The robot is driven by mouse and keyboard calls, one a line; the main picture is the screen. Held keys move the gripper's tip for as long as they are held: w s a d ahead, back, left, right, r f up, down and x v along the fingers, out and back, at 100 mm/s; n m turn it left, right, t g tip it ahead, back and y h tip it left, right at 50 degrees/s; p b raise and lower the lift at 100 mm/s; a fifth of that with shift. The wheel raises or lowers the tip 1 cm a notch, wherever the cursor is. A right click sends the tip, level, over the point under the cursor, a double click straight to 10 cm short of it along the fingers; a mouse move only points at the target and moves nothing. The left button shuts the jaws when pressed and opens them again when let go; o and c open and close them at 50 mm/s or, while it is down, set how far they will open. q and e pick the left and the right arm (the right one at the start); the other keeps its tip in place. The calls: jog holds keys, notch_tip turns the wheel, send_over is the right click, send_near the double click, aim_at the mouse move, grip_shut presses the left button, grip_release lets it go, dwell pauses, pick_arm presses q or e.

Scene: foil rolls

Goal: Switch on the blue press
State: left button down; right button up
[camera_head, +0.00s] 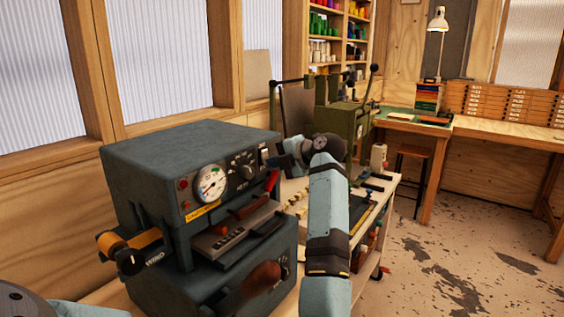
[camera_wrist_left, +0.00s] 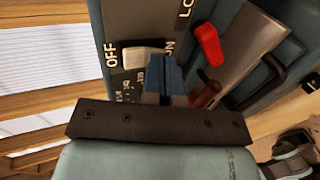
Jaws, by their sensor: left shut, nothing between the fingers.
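The blue press (camera_head: 180,160) is a dark blue-grey machine on the bench at the left, with a round gauge (camera_head: 211,183) and a black knob on its front. In the left wrist view its panel (camera_wrist_left: 118,80) carries OFF and ON labels around a pale rocker switch (camera_wrist_left: 143,56). My left gripper (camera_head: 273,160) is at the right end of the press front. Its blue fingers (camera_wrist_left: 164,68) are shut and empty, beside the switch and over part of the ON end. I cannot tell whether they touch it. My right gripper is not in view.
A red-handled lever (camera_head: 272,181) sits just below my left gripper; its red grip shows in the left wrist view (camera_wrist_left: 208,43). An olive-green machine (camera_head: 345,125) stands behind my arm. Floor at the right (camera_head: 440,250) is clear.

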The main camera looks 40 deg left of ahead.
pick_arm(q)
jog(key=shift+s+a, duration=0.1)
jog(key=shift+a, duration=0.05)
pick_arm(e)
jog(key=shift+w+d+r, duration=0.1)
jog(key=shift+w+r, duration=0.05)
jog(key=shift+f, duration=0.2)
pick_arm(q)
jog(key=shift+r+p, duration=0.5)
jog(key=shift+r, duration=0.25)
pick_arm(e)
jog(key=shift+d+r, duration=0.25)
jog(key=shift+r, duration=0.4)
